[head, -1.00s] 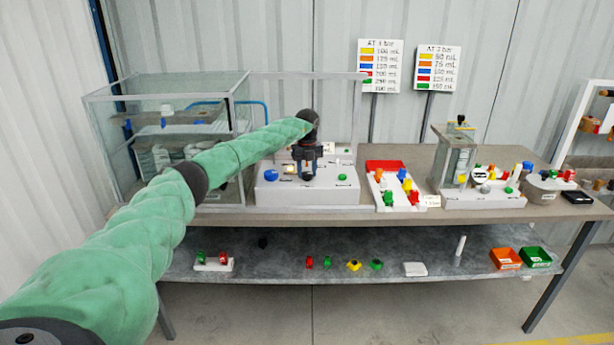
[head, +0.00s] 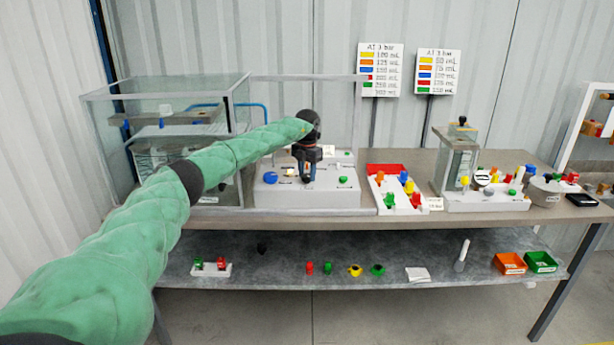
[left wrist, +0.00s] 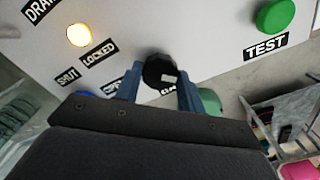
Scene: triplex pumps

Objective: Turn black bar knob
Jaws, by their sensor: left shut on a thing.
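The black bar knob (left wrist: 160,72) sits on a white panel with printed labels, seen in the left wrist view. My left gripper (head: 308,178) reaches down to the white panel box (head: 335,192) in the head view. Its blue fingers stand on either side of the knob in the left wrist view and are shut on it. The gripper hides the knob in the head view, and the label beside the knob is partly covered. My right gripper is in neither view.
A lit yellow lamp (left wrist: 79,35) and a green TEST button (left wrist: 275,16) are on the same panel. A blue knob (head: 270,177) is left of the gripper. A glass tank (head: 165,100) stands left; a tray of coloured parts (head: 380,170) stands right.

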